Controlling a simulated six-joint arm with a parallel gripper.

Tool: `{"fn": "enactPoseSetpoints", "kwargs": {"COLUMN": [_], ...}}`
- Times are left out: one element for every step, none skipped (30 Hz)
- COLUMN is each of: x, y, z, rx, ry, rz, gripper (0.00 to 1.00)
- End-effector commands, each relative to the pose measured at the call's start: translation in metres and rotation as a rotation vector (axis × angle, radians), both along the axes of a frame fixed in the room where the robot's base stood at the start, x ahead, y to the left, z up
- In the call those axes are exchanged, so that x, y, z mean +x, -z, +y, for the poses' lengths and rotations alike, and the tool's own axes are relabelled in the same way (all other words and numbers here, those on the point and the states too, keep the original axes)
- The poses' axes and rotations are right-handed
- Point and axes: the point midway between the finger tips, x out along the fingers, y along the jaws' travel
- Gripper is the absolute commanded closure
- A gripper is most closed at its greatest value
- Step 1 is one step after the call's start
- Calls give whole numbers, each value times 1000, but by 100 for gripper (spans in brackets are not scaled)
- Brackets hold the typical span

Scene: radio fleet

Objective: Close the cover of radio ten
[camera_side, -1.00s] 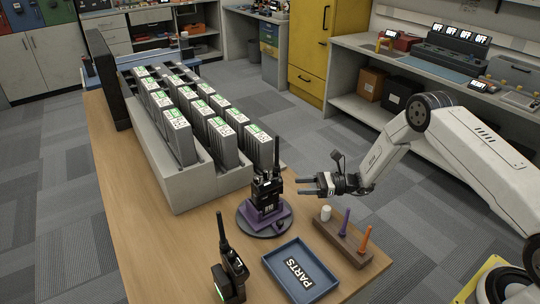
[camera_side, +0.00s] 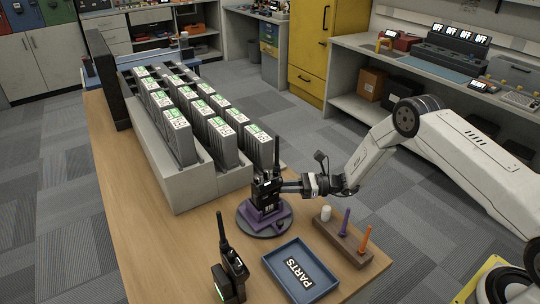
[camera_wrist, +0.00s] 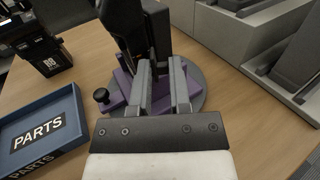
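A black radio with a tall antenna (camera_side: 266,191) stands upright in a purple stand (camera_side: 262,215) on a round grey base. Its label is too small to read surely. In the wrist view the radio (camera_wrist: 125,25) is a dark shape beyond the fingers, above the purple stand (camera_wrist: 130,88). My gripper (camera_side: 283,187) is level with the radio's right side, its tips at or very close to it. In the wrist view a narrow gap shows between the two fingers (camera_wrist: 161,68), with nothing clearly held. I cannot make out the cover or whether the tips touch.
A second radio (camera_side: 233,268) stands at the table's front, left of the blue PARTS tray (camera_side: 272,262). A wooden holder (camera_side: 343,243) with white, purple and orange tools is at the right. A grey rack (camera_side: 190,185) of several units fills the table behind.

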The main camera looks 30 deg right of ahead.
Motion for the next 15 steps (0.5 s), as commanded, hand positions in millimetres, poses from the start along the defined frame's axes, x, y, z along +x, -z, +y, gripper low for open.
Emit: {"fn": "enactPoseSetpoints", "kwargs": {"x": [0, 0, 0, 0, 0, 0, 0, 0, -1, -1, -2, -2, -3, -3, -4], "y": [0, 0, 0, 0, 0, 0, -1, -1, -1, -1, -1, -1, -1, -1, -1], "z": [0, 0, 0, 0, 0, 0, 0, 0, 1, 1, 1, 1, 2, 2, 2], "rx": [0, 0, 0, 0, 0, 1, 1, 2, 2, 4, 3, 4, 3, 3, 2], "ry": [1, 1, 1, 2, 4, 9, 15, 22, 34, 45, 55, 72, 83, 96, 108], "rz": [0, 0, 0, 0, 0, 0, 0, -1, 0, 0, -1, 0, 1, 1, 0], "gripper": [100, 100, 100, 100, 100, 100, 100, 100, 100, 100, 100, 100, 100, 100, 100]}}
